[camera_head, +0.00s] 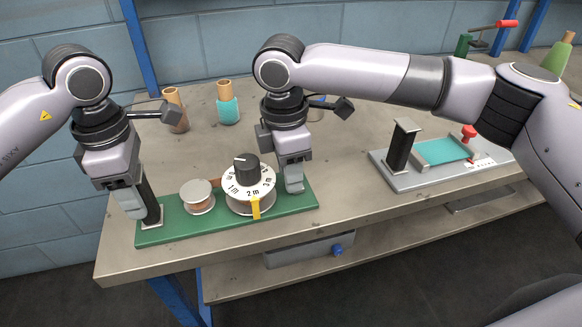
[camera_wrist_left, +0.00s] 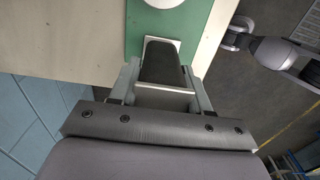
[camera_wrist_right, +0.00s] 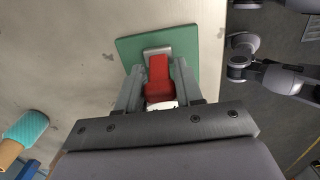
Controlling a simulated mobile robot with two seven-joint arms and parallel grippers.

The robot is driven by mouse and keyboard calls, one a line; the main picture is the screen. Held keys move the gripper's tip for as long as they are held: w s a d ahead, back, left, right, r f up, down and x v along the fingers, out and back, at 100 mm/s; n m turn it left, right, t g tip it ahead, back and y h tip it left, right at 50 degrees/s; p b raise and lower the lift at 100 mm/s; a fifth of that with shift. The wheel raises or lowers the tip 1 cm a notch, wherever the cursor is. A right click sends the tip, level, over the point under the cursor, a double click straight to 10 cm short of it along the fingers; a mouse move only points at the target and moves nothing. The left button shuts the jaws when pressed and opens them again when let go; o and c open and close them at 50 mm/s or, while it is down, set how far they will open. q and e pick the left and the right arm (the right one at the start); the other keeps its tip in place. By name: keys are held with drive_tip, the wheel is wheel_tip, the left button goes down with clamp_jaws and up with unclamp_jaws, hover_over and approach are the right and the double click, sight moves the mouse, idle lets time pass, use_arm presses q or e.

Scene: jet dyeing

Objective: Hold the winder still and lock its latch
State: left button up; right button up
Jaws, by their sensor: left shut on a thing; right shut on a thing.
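The winder is a green base (camera_head: 180,234) on the table, with a copper-coloured spool (camera_head: 198,197), a white dial (camera_head: 247,188) with a black knob, and a yellow pointer (camera_head: 256,208). A black post (camera_head: 150,200) stands at its left end. My left gripper (camera_head: 134,207) is shut on this post, which shows between its fingers in the left wrist view (camera_wrist_left: 164,62). My right gripper (camera_head: 294,184) is at the base's right end, shut on the red latch lever (camera_wrist_right: 159,76). The fingers hide the latch in the head view. A grey metal piece (camera_wrist_right: 157,51) lies beside the lever.
A second device with a grey base (camera_head: 420,180), teal panel and red knob stands to the right. Thread cones, one brown (camera_head: 174,112) and one teal (camera_head: 228,110), stand behind the winder. The table's front edge is close to the green base.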

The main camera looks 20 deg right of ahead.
drive_tip(key=shift+a+f+h, duration=0.15)
drive_tip(key=shift+a+h, duration=0.25)
drive_tip(key=shift+h, duration=0.8)
drive_tip(key=o, duration=1)
drive_tip(key=v, duration=1.2)
use_arm(q)
drive_tip(key=o, duration=1.2)
drive_tip(key=shift+c, duration=0.2)
